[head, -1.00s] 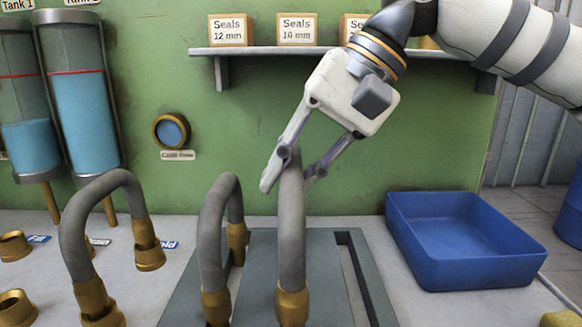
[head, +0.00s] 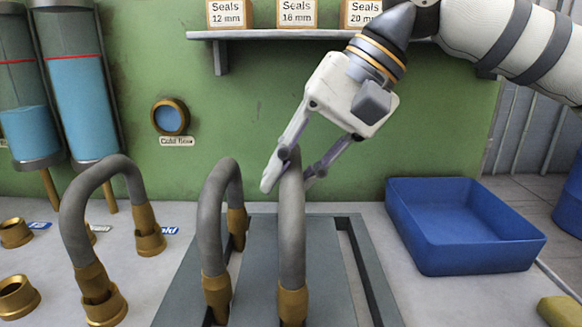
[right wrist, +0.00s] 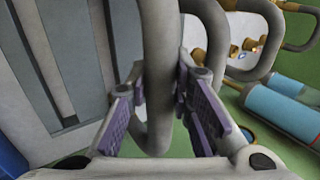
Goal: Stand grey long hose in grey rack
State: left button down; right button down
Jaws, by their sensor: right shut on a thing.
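My right gripper (head: 290,172) is shut on the top bend of a grey hose (head: 291,225) with brass ends. The hose hangs upright over the grey rack (head: 325,255). Its near brass end shows low in the head view; its far leg is hidden behind it, and I cannot tell whether the ends are seated. In the right wrist view the hose (right wrist: 158,60) passes between the finger pads. A second bent grey hose (head: 210,225) stands in the rack's left slot. The rack's right slot (head: 365,270) is empty. My left gripper is not in view.
Another bent hose (head: 72,215) stands in brass sockets on the bench at left, near empty brass sockets (head: 16,298). A blue bin (head: 460,255) is right of the rack. A shelf (head: 270,34) with seal boxes and two tanks (head: 80,90) are behind.

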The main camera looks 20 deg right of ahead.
jog(key=shift+f, duration=0.4)
jog(key=c, duration=1.4)
grip_release()
jog(key=shift+o, duration=0.2)
